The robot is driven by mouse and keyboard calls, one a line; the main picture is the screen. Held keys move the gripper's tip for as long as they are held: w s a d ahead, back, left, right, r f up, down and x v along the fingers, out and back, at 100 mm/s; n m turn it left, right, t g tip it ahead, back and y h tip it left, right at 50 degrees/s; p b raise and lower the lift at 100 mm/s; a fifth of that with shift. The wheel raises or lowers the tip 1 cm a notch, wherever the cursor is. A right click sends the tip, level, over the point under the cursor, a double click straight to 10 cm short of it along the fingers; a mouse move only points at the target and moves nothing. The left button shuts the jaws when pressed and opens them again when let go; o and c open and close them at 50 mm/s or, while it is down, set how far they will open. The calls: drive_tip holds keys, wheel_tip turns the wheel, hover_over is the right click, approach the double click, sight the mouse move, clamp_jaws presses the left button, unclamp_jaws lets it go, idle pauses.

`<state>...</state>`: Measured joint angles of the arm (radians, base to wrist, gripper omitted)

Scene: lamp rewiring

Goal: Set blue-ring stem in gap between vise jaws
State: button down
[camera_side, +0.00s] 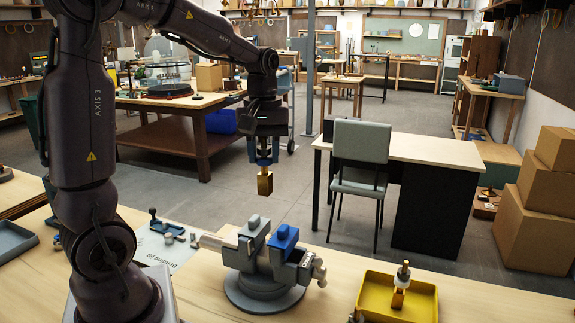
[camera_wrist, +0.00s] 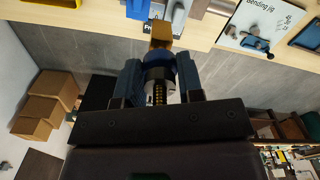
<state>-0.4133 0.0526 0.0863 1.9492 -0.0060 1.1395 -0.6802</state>
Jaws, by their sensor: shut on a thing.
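My gripper (camera_side: 264,158) is shut on the blue-ring stem (camera_side: 265,182), which hangs upright with its brass block end down. In the wrist view the stem's blue ring and threaded part (camera_wrist: 158,62) sit between my two fingers, with the brass block beyond them. The vise (camera_side: 264,290) stands on the bench, with a grey-topped jaw on the left and a blue-topped jaw on the right and a gap between them. The stem is well above the vise and apart from it. Part of the vise shows at the top edge of the wrist view (camera_wrist: 178,14).
A yellow tray (camera_side: 372,312) right of the vise holds another brass-ended stem (camera_side: 401,283). A bending jig sheet (camera_side: 160,243) with small dark tools lies left of the vise. A grey-blue tray (camera_side: 12,240) is at far left. A chair and desk stand beyond the bench.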

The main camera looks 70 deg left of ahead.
drive_tip(key=shift+a+f, duration=0.15)
drive_tip(key=shift+f, duration=4.85)
wheel_tip(320, 180, down, 4)
drive_tip(key=shift+s+f, duration=0.15)
drive_tip(key=shift+f, duration=0.05)
drive_tip(key=shift+f, duration=0.1)
drive_tip(key=c, duration=0.7)
unclamp_jaws()
drive_tip(key=shift+o, duration=0.2)
drive_tip(key=shift+s, duration=0.1)
